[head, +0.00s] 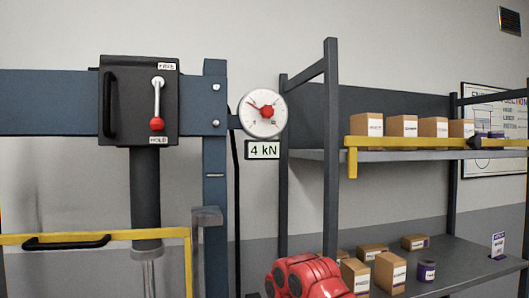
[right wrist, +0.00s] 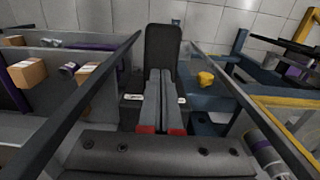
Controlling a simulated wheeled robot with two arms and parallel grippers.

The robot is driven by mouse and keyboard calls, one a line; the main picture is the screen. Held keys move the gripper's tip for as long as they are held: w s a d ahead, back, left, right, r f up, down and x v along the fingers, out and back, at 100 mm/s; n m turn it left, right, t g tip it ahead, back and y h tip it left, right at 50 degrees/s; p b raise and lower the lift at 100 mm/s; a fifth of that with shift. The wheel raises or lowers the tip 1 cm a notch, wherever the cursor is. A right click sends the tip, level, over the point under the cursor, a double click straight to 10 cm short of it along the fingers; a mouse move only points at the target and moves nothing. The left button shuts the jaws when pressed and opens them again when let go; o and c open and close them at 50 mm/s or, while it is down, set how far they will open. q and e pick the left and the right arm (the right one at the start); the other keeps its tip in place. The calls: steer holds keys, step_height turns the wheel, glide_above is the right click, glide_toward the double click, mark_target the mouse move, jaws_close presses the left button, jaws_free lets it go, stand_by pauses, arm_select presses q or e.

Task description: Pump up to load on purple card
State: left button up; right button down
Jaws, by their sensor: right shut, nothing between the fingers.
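In the head view a dark control box (head: 120,130) on the blue press frame carries a lever with a red knob (head: 157,124), which hangs down at the HOLD label. A round gauge (head: 263,124) with a red centre stands to its right, above a readout (head: 263,150) of 4 kN. A small white and purple card (head: 498,246) stands on the lower shelf at the right; its text is too small to read. My right gripper (right wrist: 160,78) is shut and empty in the right wrist view, pointing at a black upright rounded piece (right wrist: 163,45). My left gripper is out of view.
Grey shelving with brown boxes (head: 390,272) and a purple tin (head: 427,271) fills the right side. A yellow rail (head: 95,236) with a black handle crosses the press front. Yellow-edged structure lies right of my right gripper.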

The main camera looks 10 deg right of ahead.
steer(key=shift+f+b, duration=0.75)
steer(key=shift+f, duration=0.3)
stand_by(0.4)
steer(key=shift+f+b, duration=0.45)
steer(key=shift+f, duration=0.1)
steer(key=shift+r, duration=0.1)
step_height(320, 180, up, 16)
steer(key=p, duration=1.5)
steer(key=shift+r, duration=0.2)
steer(key=shift+f, duration=0.15)
